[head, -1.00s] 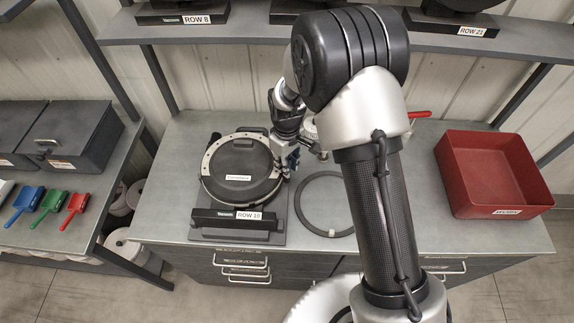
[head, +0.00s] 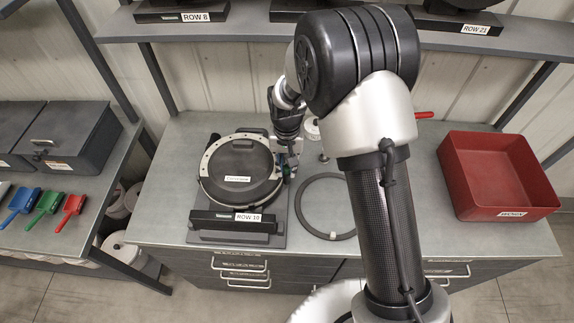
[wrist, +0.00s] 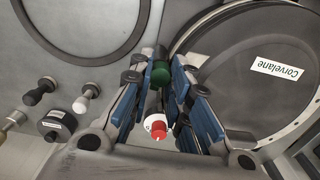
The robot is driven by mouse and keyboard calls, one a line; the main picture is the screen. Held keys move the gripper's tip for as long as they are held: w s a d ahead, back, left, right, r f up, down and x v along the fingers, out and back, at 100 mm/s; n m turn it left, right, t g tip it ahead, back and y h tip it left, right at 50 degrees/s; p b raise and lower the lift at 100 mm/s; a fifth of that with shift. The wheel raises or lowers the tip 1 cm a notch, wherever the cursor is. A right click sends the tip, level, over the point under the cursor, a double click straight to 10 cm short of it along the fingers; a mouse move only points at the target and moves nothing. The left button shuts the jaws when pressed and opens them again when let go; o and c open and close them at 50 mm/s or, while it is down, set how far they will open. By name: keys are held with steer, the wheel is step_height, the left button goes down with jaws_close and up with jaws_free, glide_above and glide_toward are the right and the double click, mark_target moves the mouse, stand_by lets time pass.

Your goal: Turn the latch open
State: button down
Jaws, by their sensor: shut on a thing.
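The seed meter (head: 238,166) is a round dark unit with a pale rim and a "Corvelane" label, in a dark stand marked ROW 10. It fills the right of the wrist view (wrist: 255,85). In the wrist view a green knob (wrist: 160,74), which looks like the latch handle, sits between my blue finger pads at the meter's rim. My gripper (wrist: 167,82) is shut on it. In the head view my gripper (head: 287,170) is at the meter's right side, and the latch there is mostly hidden. A red and white round part (wrist: 157,127) shows between the fingers; its link to the latch is unclear.
A dark ring (head: 306,221) lies on the bench right of the meter, partly hidden by my arm. Small knobbed items (wrist: 42,91) stand behind it. A red bin (head: 497,205) is at the right. A shelf (head: 240,28) runs along the back.

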mark_target(287, 168)
steer(key=shift+m, duration=0.7)
steer(key=c, duration=1.5)
jaws_free()
steer(key=shift+o, duration=0.2)
step_height(287, 168, up, 12)
